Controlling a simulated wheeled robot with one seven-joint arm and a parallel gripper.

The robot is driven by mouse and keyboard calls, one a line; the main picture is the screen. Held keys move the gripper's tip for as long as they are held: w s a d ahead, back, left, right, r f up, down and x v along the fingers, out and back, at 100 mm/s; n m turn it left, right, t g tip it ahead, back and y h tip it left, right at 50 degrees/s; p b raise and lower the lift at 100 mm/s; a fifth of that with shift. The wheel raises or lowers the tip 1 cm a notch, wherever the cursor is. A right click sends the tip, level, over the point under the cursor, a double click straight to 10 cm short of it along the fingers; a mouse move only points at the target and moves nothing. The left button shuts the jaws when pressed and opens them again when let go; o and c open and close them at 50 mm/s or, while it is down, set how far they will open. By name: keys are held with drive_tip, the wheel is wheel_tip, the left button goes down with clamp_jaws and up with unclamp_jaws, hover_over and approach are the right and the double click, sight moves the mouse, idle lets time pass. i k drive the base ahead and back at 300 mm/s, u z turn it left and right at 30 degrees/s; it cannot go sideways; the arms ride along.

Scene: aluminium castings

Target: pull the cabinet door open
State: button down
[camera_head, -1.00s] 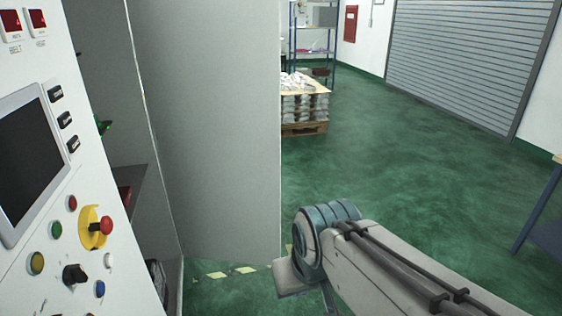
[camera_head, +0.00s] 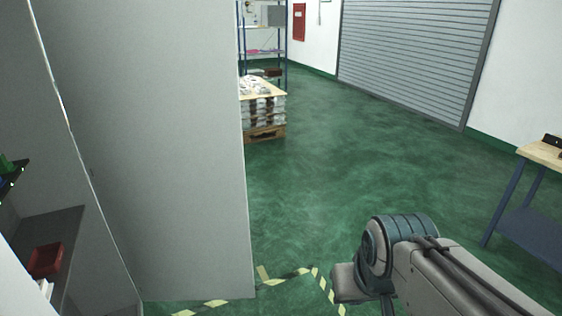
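The cabinet door (camera_head: 165,150) is a tall, plain light-grey panel standing open on the left. Its free edge is upright near the middle of the picture, and its lower edge is above the green floor. Left of it the cabinet interior is open to view, with a dark shelf (camera_head: 45,228) and a red bin (camera_head: 45,261). My arm comes in from the lower right. Its blue-grey joint stands right of the door's free edge, with a gap of floor between them. My gripper's fingers are not in view, and no handle shows.
Yellow-and-white tape (camera_head: 318,277) marks the floor by the door's foot. A loaded pallet (camera_head: 265,133) and a shelf rack (camera_head: 283,55) stand behind. A workbench (camera_head: 535,232) is at the right edge. The middle green floor is clear up to the roller shutter (camera_head: 415,60).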

sight(149, 94)
drive_tip(key=z, duration=0.1)
drive_tip(key=i, duration=0.75)
drive_tip(key=u, duration=0.8)
drive_tip(key=i, duration=0.6)
drive_tip(key=u, duration=0.55)
